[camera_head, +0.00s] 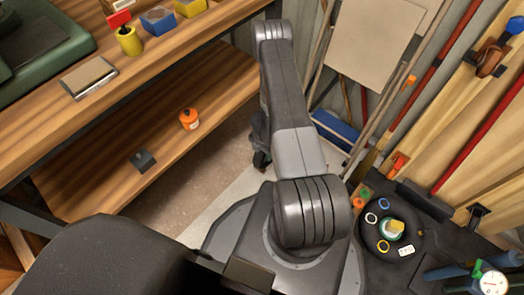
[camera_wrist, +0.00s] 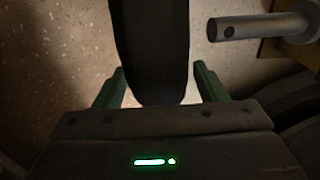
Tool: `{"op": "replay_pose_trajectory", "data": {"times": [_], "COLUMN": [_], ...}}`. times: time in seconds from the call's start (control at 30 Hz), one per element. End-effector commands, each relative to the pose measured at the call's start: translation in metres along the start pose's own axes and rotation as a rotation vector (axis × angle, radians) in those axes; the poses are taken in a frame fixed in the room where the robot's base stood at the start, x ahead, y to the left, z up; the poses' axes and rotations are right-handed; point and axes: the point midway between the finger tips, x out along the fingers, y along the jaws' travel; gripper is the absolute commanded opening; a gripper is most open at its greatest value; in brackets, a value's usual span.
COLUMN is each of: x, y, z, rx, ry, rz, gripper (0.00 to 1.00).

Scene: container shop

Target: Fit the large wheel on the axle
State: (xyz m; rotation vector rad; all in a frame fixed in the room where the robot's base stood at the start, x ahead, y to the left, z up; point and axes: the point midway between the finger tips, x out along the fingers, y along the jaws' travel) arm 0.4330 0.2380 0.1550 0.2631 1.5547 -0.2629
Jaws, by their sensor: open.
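In the wrist view my gripper (camera_wrist: 158,70) is open, with one green finger on each side of a dark, rounded object (camera_wrist: 152,45). It looks like the large wheel's tyre seen edge-on. It runs down from the top edge of the picture, and its lower end lies between the fingers. A gap shows on both sides, so neither finger appears to touch it. A grey metal cylinder with a dark hole in its end, likely the axle (camera_wrist: 262,27), lies at the upper right, apart from the fingers. My gripper is hidden in the head view.
A wooden bench (camera_head: 130,75) with a lower shelf (camera_head: 100,175) stands at the left. An orange container (camera_head: 189,119) and a small dark block (camera_head: 142,160) are on the shelf. Long-handled tools and boards (camera_head: 375,40) lean at the right. Small coloured rings (camera_head: 384,246) lie at the lower right.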

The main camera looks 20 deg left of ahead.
Motion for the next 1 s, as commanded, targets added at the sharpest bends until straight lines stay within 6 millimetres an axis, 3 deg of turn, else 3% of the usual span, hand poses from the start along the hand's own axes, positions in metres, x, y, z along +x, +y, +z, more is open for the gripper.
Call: {"op": "replay_pose_trajectory", "data": {"times": [0.07, 0.4, 1.0], "x": [0.000, 0.000, -0.019], "y": [0.000, 0.000, 0.000], "z": [0.000, 0.000, 0.000], "rx": [0.000, 0.000, 0.000], "ry": [0.000, 0.000, -0.001], "rz": [0.000, 0.000, 0.001], "gripper": [0.64, 0.00, 0.00]}}
